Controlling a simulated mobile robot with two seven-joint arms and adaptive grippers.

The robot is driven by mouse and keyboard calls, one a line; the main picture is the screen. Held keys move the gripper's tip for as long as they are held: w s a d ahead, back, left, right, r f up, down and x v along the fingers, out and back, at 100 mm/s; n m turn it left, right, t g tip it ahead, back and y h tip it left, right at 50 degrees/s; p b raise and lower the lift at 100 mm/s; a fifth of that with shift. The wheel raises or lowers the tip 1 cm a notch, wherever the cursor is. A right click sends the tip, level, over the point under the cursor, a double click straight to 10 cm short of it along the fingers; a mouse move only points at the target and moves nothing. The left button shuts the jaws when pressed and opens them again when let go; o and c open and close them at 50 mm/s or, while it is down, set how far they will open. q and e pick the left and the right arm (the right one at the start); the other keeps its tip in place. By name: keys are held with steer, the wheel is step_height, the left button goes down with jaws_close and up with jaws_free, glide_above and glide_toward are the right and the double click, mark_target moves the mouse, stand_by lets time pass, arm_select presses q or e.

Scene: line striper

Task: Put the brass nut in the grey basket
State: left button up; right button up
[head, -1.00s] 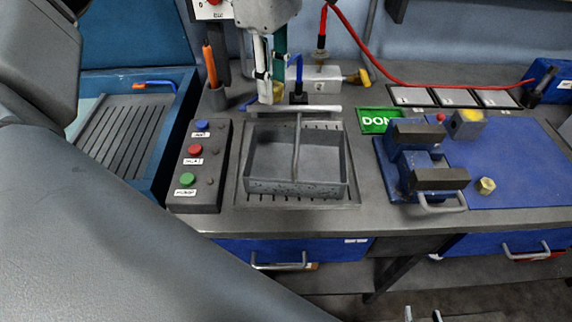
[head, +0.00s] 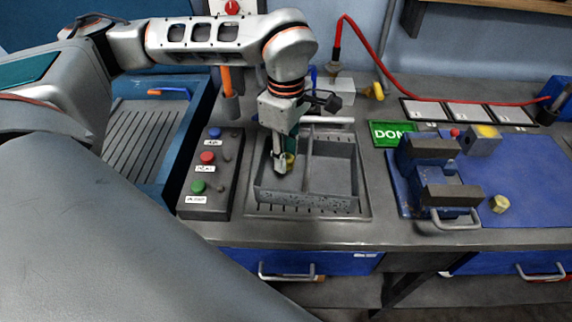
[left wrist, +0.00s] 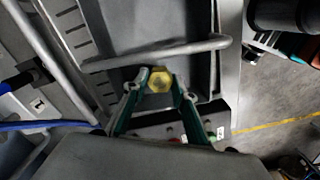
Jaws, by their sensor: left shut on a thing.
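A brass nut (head: 290,160) is held between the fingertips of my left gripper (head: 284,165). The gripper points down into the left compartment of the grey basket (head: 308,201), below the rim line in the head view; whether the nut touches the floor I cannot tell. In the left wrist view the yellowish hexagonal nut (left wrist: 160,79) sits between the two green-and-grey fingers (left wrist: 158,88), close to the basket's handle bar (left wrist: 155,52). A second brass-coloured nut (head: 498,204) lies on the blue mat at right. My right gripper is not in view.
A button box (head: 206,172) stands left of the basket. A blue vise (head: 436,170) and a block with a yellow top (head: 482,140) stand at right. A green DONE plate (head: 394,133) lies behind. The basket's right compartment (head: 336,175) is empty.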

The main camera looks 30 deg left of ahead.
arm_select(q)
steer(key=shift+f, duration=1.95)
steer(key=shift+f, duration=0.1)
steer(key=shift+f, duration=0.15)
steer(key=o, duration=1.2)
step_height(320, 180, up, 12)
steer(key=shift+r, duration=0.25)
